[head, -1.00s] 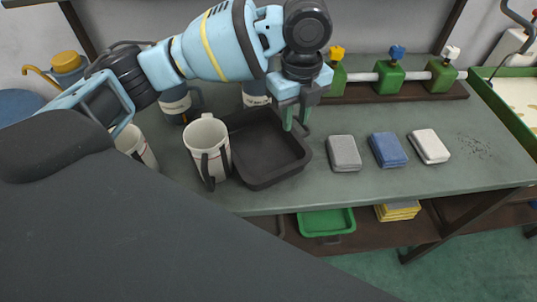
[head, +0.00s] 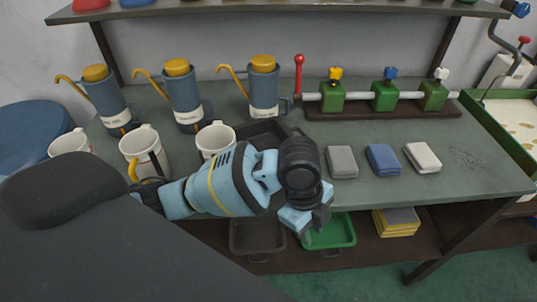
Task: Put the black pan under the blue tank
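A black pan (head: 268,131) sits on the grey bench, with its front part hidden behind my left arm. A second dark pan (head: 258,236) shows on the shelf below the bench. Three blue-grey tanks with yellow lids and spouts stand at the back: left (head: 104,98), middle (head: 183,95) and right (head: 263,90). A large blue drum (head: 32,125) stands at the far left. My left gripper (head: 306,221) is low at the bench's front edge, above a green pan (head: 332,232). Its fingertips are not clear. My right gripper is out of view.
White mugs (head: 215,138) stand left of the black pan. Grey (head: 341,161), blue (head: 384,158) and white (head: 422,157) folded cloths lie to the right. Green valves (head: 384,96) stand behind them. The right part of the bench is clear.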

